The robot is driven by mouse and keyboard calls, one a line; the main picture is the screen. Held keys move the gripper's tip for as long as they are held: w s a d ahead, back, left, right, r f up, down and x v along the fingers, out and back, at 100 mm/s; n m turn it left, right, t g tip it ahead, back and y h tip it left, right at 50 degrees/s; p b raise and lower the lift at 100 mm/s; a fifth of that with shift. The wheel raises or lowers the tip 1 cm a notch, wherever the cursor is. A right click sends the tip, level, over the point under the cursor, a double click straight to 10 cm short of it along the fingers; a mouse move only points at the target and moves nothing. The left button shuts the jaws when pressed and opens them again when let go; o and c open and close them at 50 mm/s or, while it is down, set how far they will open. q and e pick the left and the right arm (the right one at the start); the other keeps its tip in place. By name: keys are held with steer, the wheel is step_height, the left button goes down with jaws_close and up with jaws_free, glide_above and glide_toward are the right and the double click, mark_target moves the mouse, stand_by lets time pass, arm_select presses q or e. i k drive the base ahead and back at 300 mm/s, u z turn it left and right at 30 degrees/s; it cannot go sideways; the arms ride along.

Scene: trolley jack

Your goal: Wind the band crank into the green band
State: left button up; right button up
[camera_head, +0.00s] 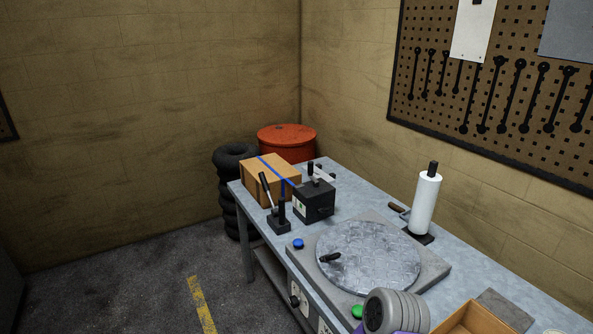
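A black box (315,203) with a crank (321,174) on top stands on the workbench, in front of the cardboard box's right end. The crank has a pale arm and dark upright knobs. A small white panel (299,206) with a greenish mark is on the box's left face; it is too small to read a pointer or band. I cannot tell for sure that this is the band crank.
Beside the black box are a lever on a dark base (279,219) and a strapped cardboard box (270,178). A round metal plate (368,257) with a black handle fills mid-bench. A paper roll (425,203), grey ribbed object (396,312) and open box (473,319) stand nearby.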

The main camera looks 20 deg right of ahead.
mark_target(310, 164)
steer(key=u, duration=0.6)
steer(key=i, duration=2.1)
steer(key=z, duration=1.1)
